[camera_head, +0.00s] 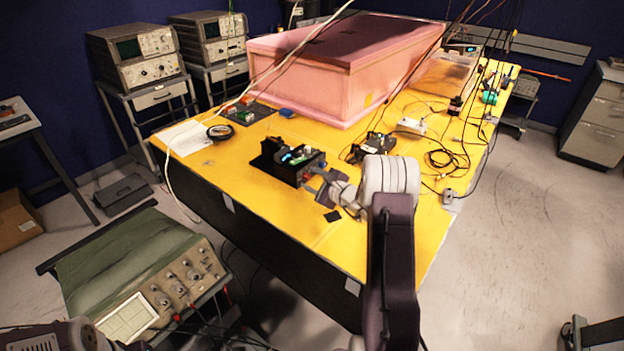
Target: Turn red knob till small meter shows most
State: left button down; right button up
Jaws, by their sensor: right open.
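A small black device (284,163) stands on the yellow table (215,178), left of the middle. It has a lit bluish display on top. A small reddish spot, perhaps the red knob (308,176), shows on its front right face; it is too small to be sure. I cannot tell which part is the small meter or read any value. My right gripper (318,188) is open, with its fingers close to that front right face. I cannot tell whether they touch it, and they partly hide it. My left gripper is not in view.
A large pink foam enclosure (320,75) fills the table's back. Another small black device (374,147) and loose cables (447,158) lie to the right. A coil of black cable (220,132) and papers (187,138) lie at the left. The table's front strip is mostly bare.

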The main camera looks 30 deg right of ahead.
grip_shut()
jog(key=m+p, duration=0.1)
jog(key=m+g+y+p, duration=0.1)
jog(key=m+y+p, duration=0.1)
jog(key=shift+d+r, duration=0.2)
jog(key=shift+r, duration=0.05)
jog(key=shift+w+d+f+m+g+y+p, duration=0.1)
jog(key=shift+m+g+y+p, duration=0.2)
jog(key=shift+m+p, duration=0.45)
jog(key=shift+d+m+g+y+p, duration=0.1)
jog(key=shift+m+g+y+p, duration=0.1)
jog(key=shift+m+y+p, duration=0.35)
jog(key=shift+m, duration=0.3)
grip_release()
jog(key=shift+a, duration=0.1)
